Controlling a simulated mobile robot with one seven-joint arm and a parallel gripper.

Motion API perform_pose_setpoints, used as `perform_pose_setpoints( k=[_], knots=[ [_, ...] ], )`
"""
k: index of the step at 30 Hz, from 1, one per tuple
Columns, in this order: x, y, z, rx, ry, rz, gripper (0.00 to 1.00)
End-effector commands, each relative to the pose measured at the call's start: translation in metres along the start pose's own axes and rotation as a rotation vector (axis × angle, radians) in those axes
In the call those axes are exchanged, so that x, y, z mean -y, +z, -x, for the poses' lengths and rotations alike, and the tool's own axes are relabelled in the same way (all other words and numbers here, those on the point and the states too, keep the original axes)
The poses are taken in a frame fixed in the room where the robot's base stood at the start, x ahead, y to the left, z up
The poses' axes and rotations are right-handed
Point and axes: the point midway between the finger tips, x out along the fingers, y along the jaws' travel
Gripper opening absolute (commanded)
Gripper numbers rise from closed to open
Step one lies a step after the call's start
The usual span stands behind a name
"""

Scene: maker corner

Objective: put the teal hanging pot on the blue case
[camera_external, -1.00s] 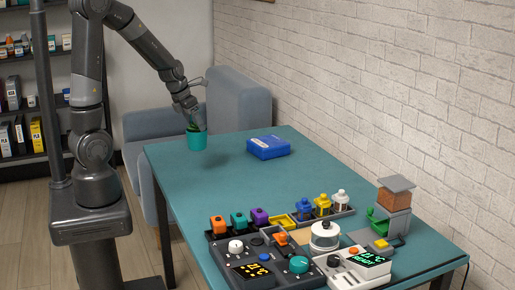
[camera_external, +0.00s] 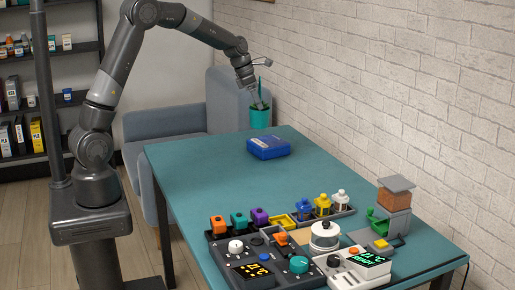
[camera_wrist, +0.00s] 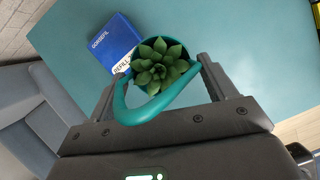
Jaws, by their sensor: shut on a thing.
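The teal hanging pot (camera_external: 260,118) holds a green succulent and hangs from my gripper (camera_external: 254,92), which is shut on it. In the external view the pot is in the air, just above and behind the blue case (camera_external: 269,148) in the picture. In the wrist view the pot's teal handle (camera_wrist: 152,108) lies between my fingers, and the succulent (camera_wrist: 159,65) shows inside the pot. The blue case also shows in the wrist view (camera_wrist: 110,42), below the pot and to its upper left. The case lies flat on the teal table with nothing on it.
The table (camera_external: 200,180) is clear around the case and to its left. A grey sofa (camera_external: 225,100) stands behind the table. Control boxes (camera_external: 265,265), a rack of small coloured bottles (camera_external: 322,206) and a hopper device (camera_external: 394,200) fill the table's near end.

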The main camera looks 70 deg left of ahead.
Motion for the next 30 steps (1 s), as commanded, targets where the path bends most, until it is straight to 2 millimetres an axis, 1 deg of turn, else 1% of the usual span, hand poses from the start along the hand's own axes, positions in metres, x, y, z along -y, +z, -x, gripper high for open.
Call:
perform_pose_setpoints(
  k=[1, 3, 6, 8, 11, 18, 21, 25, 30],
  knots=[
    [-0.002, 0.010, -0.003, 0.003, -0.011, -0.021, 0.27],
    [-0.003, 0.020, -0.005, 0.008, -0.023, -0.048, 0.27],
    [-0.004, 0.029, -0.008, 0.012, -0.036, -0.072, 0.27],
    [-0.007, 0.031, -0.010, 0.013, -0.040, -0.078, 0.27],
    [-0.021, 0.027, -0.018, 0.013, -0.042, -0.080, 0.27],
    [-0.074, 0.007, -0.046, 0.013, -0.042, -0.077, 0.27],
    [-0.094, 0.001, -0.056, 0.013, -0.041, -0.079, 0.27],
    [-0.111, -0.004, -0.065, 0.014, -0.041, -0.081, 0.27],
    [-0.119, -0.008, -0.071, 0.014, -0.042, -0.082, 0.27]
  ],
)
